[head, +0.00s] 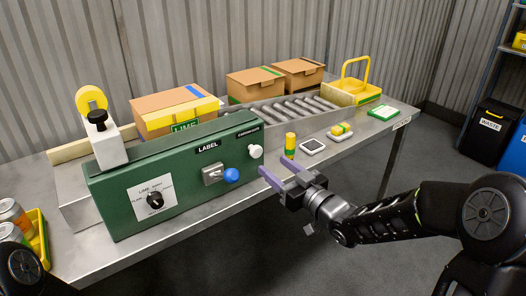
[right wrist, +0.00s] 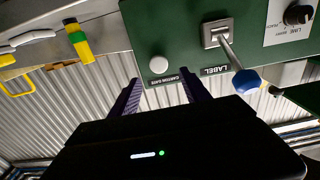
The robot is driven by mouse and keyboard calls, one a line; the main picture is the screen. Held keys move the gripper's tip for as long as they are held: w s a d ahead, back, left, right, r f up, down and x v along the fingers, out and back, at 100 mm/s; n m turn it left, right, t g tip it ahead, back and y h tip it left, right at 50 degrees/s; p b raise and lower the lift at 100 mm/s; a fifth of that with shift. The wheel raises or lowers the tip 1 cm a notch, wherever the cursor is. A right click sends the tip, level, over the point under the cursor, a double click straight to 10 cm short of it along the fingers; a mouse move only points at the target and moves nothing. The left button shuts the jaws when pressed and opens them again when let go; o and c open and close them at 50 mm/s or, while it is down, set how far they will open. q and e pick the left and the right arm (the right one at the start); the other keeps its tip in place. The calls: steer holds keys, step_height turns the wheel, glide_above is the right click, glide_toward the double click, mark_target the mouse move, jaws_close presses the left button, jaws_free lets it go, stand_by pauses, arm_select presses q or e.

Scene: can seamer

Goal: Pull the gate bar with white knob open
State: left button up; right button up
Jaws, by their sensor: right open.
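The white knob (head: 255,151) sticks out of the right end of the green panel (head: 130,205), below a small label. In the right wrist view the white knob (right wrist: 159,65) sits by the "CARTON GATE" label; I cannot make out the bar behind it. My right gripper (head: 280,168) is open and empty, just in front of the panel, its fingers pointing toward the knob. In the right wrist view the knob lies ahead of the gap between the fingertips (right wrist: 160,84), apart from them. My left gripper is not in view.
A blue-ended lever (head: 231,175) under "LABEL" and a black dial (head: 155,200) are on the panel. Cartons (head: 255,83) sit behind, by the rollers (head: 290,108).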

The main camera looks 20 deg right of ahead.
mark_target(258, 153)
steer(key=p+x, duration=0.1)
steer(key=x, duration=0.7)
steer(key=shift+d+f, duration=0.1)
steer(key=shift+f, duration=0.1)
jaws_close()
stand_by(0.6)
stand_by(0.8)
